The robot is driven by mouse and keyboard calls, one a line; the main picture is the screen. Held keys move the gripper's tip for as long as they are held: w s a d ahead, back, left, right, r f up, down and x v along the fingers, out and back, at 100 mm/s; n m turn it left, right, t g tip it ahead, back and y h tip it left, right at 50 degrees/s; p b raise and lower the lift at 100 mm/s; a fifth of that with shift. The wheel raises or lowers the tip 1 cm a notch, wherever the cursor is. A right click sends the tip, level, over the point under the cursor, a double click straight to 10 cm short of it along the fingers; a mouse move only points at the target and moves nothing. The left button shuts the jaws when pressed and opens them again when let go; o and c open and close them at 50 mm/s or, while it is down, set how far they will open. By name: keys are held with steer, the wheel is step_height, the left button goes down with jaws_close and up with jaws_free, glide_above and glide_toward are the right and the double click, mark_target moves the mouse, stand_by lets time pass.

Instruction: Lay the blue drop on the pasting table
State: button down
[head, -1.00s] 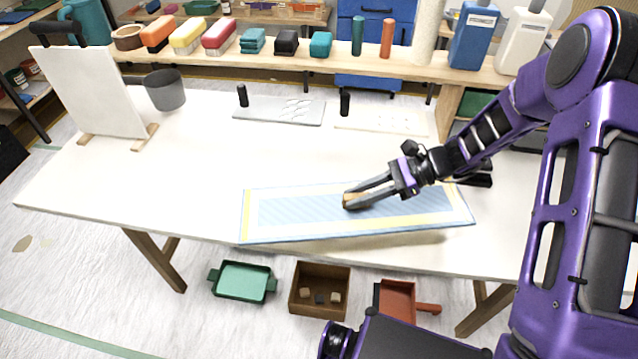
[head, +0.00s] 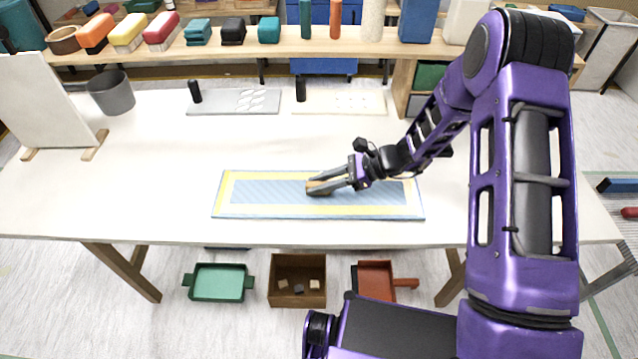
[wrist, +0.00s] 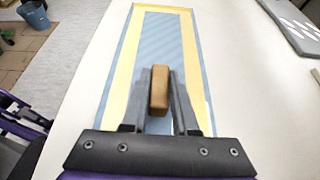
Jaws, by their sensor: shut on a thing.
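The blue drop (head: 262,191) is a long striped sheet with a yellow band and a blue edge. It lies lengthwise over the front middle of the white pasting table (head: 150,190), and looks level and flat; whether it touches everywhere I cannot tell. My gripper (head: 312,186) is over its middle, shut on a brown wooden block (wrist: 159,90) that sits between the fingers at the sheet. In the wrist view the drop (wrist: 161,40) runs away from the fingers along the white tabletop, its near end hidden by my gripper.
A grey bucket (head: 112,93) and a white upright board (head: 45,100) stand at the left. Two flat plates with black handles, one grey (head: 225,104) and one cream (head: 350,102), lie at the back. The tabletop left of the drop is clear. Trays sit below the front edge.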

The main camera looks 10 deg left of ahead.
steer(key=c, duration=0.7)
jaws_free()
steer(key=v, duration=1.2)
steer(key=shift+p, duration=0.4)
